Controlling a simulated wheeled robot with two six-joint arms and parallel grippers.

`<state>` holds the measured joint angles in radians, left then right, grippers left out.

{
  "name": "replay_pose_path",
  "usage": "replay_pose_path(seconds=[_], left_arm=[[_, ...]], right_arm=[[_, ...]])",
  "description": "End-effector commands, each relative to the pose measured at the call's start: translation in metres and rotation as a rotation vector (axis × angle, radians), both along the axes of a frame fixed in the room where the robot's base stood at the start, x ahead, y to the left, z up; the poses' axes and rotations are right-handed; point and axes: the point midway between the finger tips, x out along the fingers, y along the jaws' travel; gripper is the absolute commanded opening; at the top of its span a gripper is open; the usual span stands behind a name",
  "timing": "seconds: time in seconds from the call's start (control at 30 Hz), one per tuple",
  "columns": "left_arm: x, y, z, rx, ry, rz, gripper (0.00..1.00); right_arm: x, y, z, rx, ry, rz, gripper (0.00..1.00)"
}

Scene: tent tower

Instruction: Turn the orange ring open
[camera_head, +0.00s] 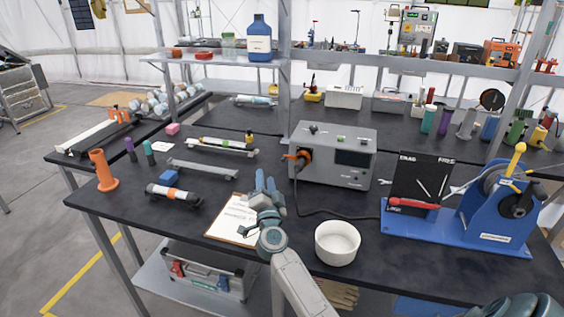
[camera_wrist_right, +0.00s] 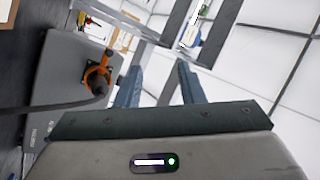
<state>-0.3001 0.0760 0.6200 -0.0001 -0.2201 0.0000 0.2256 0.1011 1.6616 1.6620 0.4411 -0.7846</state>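The orange ring (camera_head: 300,153) sits around a dark plug on the left front of the grey box (camera_head: 350,143). It also shows at the left in the right wrist view (camera_wrist_right: 93,76), with a dark cable running from the plug. My right gripper (camera_head: 265,181) is over the table, in front of and left of the box, above the clipboard. Its two blue fingers point up and stand apart with nothing between them; in the wrist view (camera_wrist_right: 158,72) the ring is left of both fingers, not touching. My left gripper is not in view.
A white bowl (camera_head: 337,246) stands at the front edge, right of my right arm. A clipboard (camera_head: 232,222) lies under the gripper. A blue stand with a yellow lever (camera_head: 497,205) is at the right. The cable loops over the table before the box.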

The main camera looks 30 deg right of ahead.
Motion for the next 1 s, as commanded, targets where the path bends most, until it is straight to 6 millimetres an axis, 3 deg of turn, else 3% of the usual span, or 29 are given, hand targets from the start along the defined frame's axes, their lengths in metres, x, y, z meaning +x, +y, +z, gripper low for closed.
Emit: replay_pose_path(seconds=[0.1, 0.3, 0.47, 1.0], left_arm=[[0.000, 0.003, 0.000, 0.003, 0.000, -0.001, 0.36], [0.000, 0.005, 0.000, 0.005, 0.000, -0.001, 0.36], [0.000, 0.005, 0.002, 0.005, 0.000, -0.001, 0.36], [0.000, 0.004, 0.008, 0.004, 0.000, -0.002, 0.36]], right_arm=[[0.019, -0.034, -0.007, 0.162, 0.043, -0.157, 0.35], [0.029, -0.055, -0.023, 0.303, 0.122, -0.281, 0.35], [0.038, -0.065, -0.025, 0.318, 0.134, -0.295, 0.35], [0.100, -0.126, -0.025, 0.317, 0.132, -0.291, 0.35]])
